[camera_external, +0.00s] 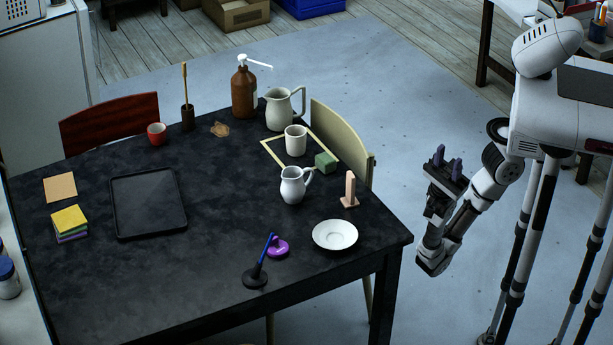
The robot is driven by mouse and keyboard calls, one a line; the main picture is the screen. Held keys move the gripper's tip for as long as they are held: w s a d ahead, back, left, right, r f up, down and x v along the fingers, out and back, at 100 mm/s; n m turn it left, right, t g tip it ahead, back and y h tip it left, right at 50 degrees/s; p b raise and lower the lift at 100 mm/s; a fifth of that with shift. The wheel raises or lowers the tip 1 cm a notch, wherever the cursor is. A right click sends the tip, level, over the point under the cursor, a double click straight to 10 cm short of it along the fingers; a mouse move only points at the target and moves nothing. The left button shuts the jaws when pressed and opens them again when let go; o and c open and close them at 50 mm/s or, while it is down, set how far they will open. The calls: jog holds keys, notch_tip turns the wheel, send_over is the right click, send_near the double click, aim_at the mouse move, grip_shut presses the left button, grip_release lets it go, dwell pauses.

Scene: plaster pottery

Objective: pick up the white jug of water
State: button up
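Two pale jugs stand upright on the black table (80,285). The larger white jug (279,112) is near the far edge, its handle to the right. The smaller white jug (292,188) stands nearer the table's middle right, its handle also to the right. I cannot see water inside either one, so I cannot tell which is the jug of water. My gripper (447,163) is off the right side of the table, well apart from both jugs. Its two dark fingers point up and stand apart, with nothing between them.
A white cup (296,140) in a yellowish frame (272,153) and a green block (326,162) lie between the jugs. A pinkish stand (350,190), a white saucer (335,235) and a brown pump bottle (244,92) are nearby. A pale chair (341,143) stands at the table's right side.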

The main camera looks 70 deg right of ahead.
jog(key=w+a+f+m+t+h+p, duration=0.4)
jog(key=w+a+f+m+t+h, duration=0.25)
jog(key=w+a+m+t, duration=0.35)
jog(key=w+a+f+g+h+p, duration=0.2)
jog(key=w+a+f+g+h, duration=0.15)
jog(key=f, duration=0.65)
jog(key=w+a+f+g+h+p, duration=0.25)
jog(key=w+f+h, duration=0.25)
jog(key=f, duration=0.5)
jog(key=w+d+t+h+p, duration=0.15)
jog(key=w+d+h, duration=0.5)
jog(key=w, duration=0.65)
jog(key=r+m+g+h, duration=0.1)
jog(key=m+g+h, duration=0.3)
jog(key=h, duration=0.6)
send_over(312, 176)
jog(key=m+t, duration=0.1)
jog(key=shift+w+d+f+p, duration=0.15)
jog(key=shift+f+p, duration=0.55)
jog(key=shift+f, duration=2.7)
jog(key=shift+s+d+f+p, duration=0.1)
jog(key=shift+f+p, duration=0.6)
jog(key=shift+f, duration=2.65)
grip_shut()
